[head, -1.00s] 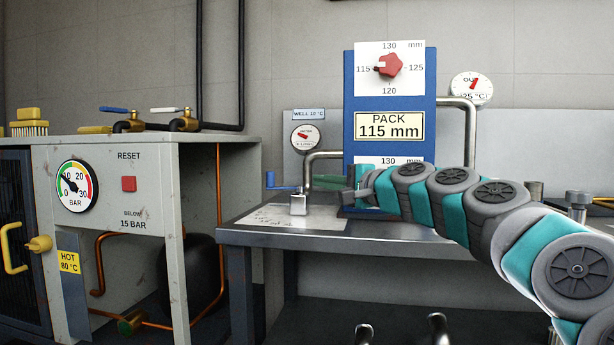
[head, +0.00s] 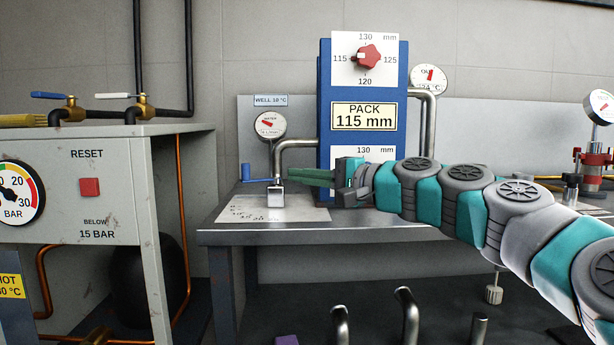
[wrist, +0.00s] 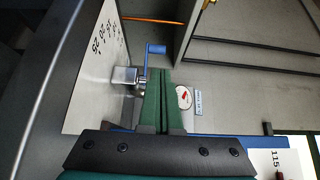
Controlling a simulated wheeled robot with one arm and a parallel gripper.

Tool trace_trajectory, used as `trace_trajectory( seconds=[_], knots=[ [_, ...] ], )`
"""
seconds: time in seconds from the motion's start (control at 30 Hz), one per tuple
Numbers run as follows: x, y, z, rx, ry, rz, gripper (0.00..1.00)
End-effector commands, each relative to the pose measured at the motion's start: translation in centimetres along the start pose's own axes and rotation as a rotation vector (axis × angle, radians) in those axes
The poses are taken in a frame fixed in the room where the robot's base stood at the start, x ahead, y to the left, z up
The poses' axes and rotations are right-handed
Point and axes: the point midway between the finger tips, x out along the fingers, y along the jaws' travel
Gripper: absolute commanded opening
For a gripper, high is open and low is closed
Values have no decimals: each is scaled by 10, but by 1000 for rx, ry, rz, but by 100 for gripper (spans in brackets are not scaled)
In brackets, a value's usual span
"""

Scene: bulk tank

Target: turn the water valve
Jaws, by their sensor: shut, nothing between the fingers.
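A small blue crank handle (head: 255,176) sits beside a silver valve block (head: 276,194) on the metal bench, below the round water gauge (head: 270,124). In the wrist view the blue handle (wrist: 155,48) and the block (wrist: 125,75) lie just beyond and left of my fingertips. My gripper (head: 290,174) has green fingers pointing left, their tips close to the block's top. The fingers are shut and empty, also in the wrist view (wrist: 158,75). I cannot tell whether the tips touch the block or handle.
A blue panel (head: 325,120) with a red knob (head: 369,57) stands behind my gripper, with a bent steel pipe (head: 297,143) beside it. A marked plate (head: 240,209) lies on the bench (head: 330,230). A grey cabinet (head: 110,190) with two lever valves stands left, across a gap.

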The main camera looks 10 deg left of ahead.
Motion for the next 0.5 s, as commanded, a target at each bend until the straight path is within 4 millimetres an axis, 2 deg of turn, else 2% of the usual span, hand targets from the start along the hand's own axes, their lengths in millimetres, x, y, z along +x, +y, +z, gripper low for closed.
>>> trace_trajectory(
  seconds=[0.03,0.2,0.5],
  knots=[
    [12,2,0,0,-2,4,0],
    [46,2,1,2,-2,3,0],
    [91,2,0,-1,0,2,0]
  ],
)
